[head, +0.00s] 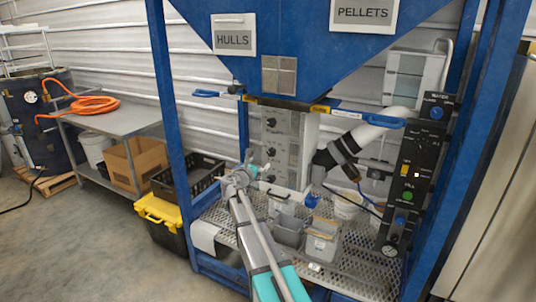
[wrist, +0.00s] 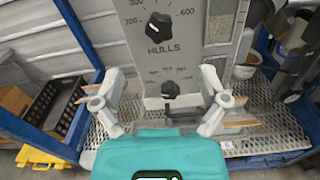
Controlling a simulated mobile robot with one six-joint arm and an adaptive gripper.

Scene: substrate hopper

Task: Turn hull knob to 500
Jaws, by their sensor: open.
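The hull knob (wrist: 159,24) is a black pointer knob above the word HULLS on a grey panel (wrist: 198,50) in the wrist view. Dial numbers 200, 300 and 600 show around it; the dial's top is cut off, and I cannot read the pointer's setting. A second black knob (wrist: 170,89) sits lower on the panel. My gripper (wrist: 160,88) is open and empty, its fingers spread either side of the lower knob in the picture, below the hull knob. In the head view my gripper (head: 245,170) is in front of the grey control box (head: 296,140), low and left.
A blue hopper (head: 300,60) with HULLS and PELLETS signs stands above the box. Blue posts (head: 171,110) flank it. A perforated shelf (head: 355,270) below holds grey bins (head: 322,245). A black crate (head: 188,175) and yellow-lidded bin (head: 158,212) stand left.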

